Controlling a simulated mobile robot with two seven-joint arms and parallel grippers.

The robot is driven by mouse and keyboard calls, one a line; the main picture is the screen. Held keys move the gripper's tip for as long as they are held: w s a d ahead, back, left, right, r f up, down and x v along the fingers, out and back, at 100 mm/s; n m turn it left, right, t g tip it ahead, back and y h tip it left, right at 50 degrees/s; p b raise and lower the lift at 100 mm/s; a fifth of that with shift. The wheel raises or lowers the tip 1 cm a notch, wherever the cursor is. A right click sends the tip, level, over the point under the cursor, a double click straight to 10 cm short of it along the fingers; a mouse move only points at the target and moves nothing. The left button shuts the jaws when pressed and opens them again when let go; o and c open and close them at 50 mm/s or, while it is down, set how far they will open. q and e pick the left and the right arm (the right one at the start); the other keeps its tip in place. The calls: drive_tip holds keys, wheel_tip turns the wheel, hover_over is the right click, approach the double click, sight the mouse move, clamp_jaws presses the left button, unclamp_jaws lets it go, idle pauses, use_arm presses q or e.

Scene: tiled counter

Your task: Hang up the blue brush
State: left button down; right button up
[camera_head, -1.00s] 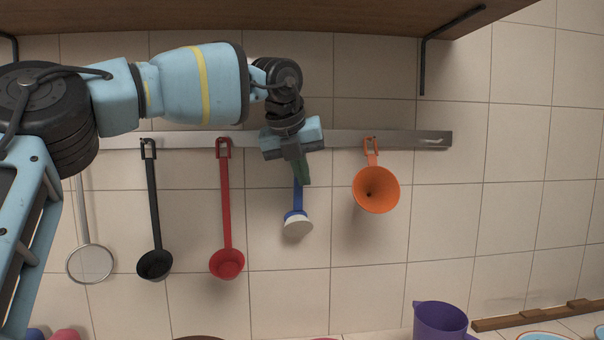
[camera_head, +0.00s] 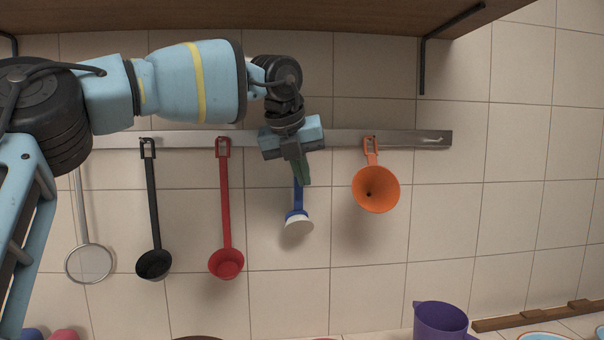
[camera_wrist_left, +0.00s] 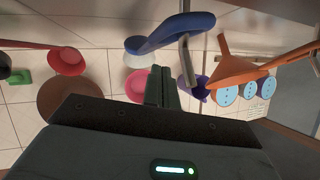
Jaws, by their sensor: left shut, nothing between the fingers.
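The blue brush (camera_head: 298,201) hangs down against the tiled wall below the metal rail (camera_head: 345,138), with its white head (camera_head: 299,226) at the bottom. My left gripper (camera_head: 304,180) is in front of its upper handle and hides the top end. In the left wrist view the blue handle (camera_wrist_left: 168,36) lies just beyond my shut, empty fingertips (camera_wrist_left: 161,74), beside a metal hook (camera_wrist_left: 188,62). I cannot tell whether the handle's loop is on that hook. My right gripper is not in view.
A strainer (camera_head: 89,262), a black ladle (camera_head: 154,263), a red ladle (camera_head: 226,262) and an orange funnel (camera_head: 376,190) hang from the rail. A wooden shelf (camera_head: 250,14) is above. A purple jug (camera_head: 440,322) stands below right.

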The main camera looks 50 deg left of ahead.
use_arm(q)
drive_tip(key=shift+s+d+b, duration=0.3)
drive_tip(key=shift+s+d, duration=0.25)
drive_tip(key=shift+d, duration=0.15)
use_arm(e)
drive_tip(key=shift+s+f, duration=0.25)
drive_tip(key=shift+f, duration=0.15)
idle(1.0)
